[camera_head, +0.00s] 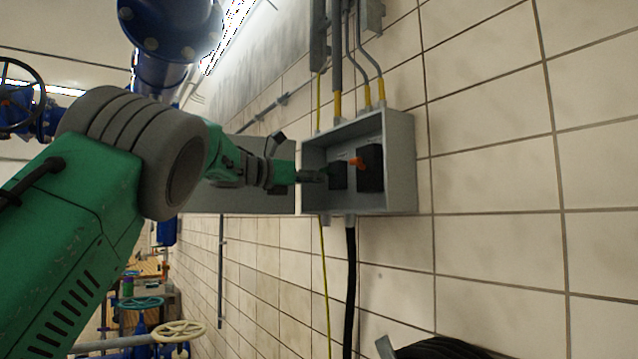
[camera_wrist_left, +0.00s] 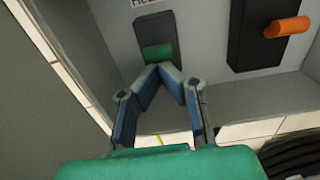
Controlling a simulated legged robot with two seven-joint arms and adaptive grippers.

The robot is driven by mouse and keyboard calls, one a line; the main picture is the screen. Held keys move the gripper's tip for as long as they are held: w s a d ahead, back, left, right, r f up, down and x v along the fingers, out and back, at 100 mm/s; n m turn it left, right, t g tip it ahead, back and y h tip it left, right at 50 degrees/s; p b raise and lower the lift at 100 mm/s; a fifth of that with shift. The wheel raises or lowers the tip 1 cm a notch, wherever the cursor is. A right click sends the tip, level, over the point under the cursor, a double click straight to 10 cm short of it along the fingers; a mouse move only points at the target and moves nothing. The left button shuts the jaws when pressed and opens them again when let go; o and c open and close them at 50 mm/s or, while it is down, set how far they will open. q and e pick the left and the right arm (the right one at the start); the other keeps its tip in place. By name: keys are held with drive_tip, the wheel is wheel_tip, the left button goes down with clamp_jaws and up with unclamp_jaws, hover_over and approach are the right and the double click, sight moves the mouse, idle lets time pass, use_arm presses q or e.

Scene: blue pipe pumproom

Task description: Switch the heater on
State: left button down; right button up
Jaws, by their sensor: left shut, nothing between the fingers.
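An open grey switch box (camera_head: 400,165) is fixed to the tiled wall, its door (camera_head: 265,200) swung out to the left. Inside are two black switch plates. The left plate (camera_head: 338,176) carries a green switch (camera_wrist_left: 158,52), and a label above it is cut off in the left wrist view. The right plate (camera_head: 371,178) carries an orange switch (camera_head: 357,162), which also shows in the left wrist view (camera_wrist_left: 287,27). My left gripper (camera_head: 322,176) is shut and empty. Its fingertips are just below the green switch in the left wrist view; I cannot tell whether they touch it. My right gripper is not in view.
Conduits with yellow ends (camera_head: 337,100) enter the box from above. A black cable (camera_head: 350,280) and a yellow-green wire hang below it. Blue pipework (camera_head: 175,30) is at upper left. Valve wheels (camera_head: 180,331) stand low at left. Dark coiled hose (camera_head: 440,348) lies at bottom right.

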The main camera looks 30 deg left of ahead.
use_arm(q)
drive_tip(key=v, duration=1.1)
drive_tip(key=shift+a, duration=0.25)
drive_tip(key=shift+s+f, duration=0.1)
drive_tip(key=shift+s, duration=0.05)
drive_tip(key=shift+f, duration=0.1)
